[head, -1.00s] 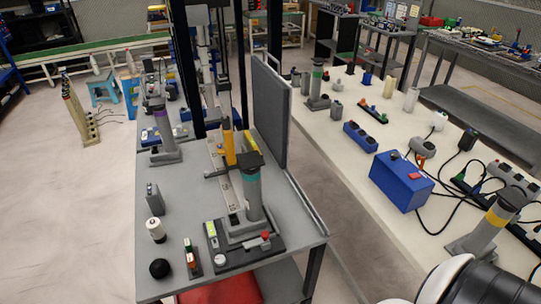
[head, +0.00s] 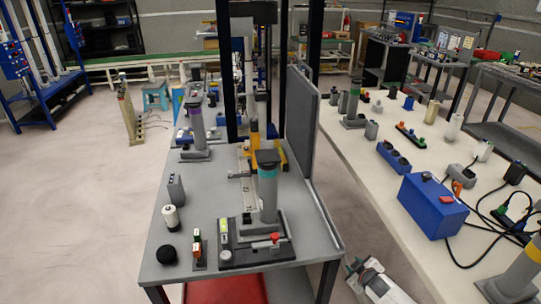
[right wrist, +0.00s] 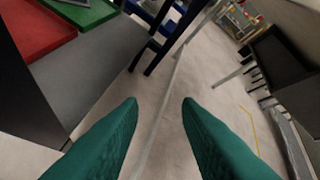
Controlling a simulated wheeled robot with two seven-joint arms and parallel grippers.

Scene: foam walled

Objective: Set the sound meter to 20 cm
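On the grey table (head: 195,235) stands a device with a dark base (head: 245,255) and a grey cylinder (head: 267,195) with a teal band. A pale rail with markings (head: 247,190) runs back from it to a yellow part (head: 268,151) at an upright post. I cannot tell for sure which part is the sound meter, and the scale is too small to read. My right gripper (head: 356,266) is low, right of the table's near corner, apart from the device. In the right wrist view its green fingers (right wrist: 160,103) are spread and empty above the floor. My left gripper is not in view.
A grey panel (head: 301,120) stands along the table's right edge. A black ball (head: 166,254), a white bottle (head: 171,217) and a grey canister (head: 176,188) stand at the left. The white bench (head: 390,205) at right holds a blue box (head: 431,206) and cables.

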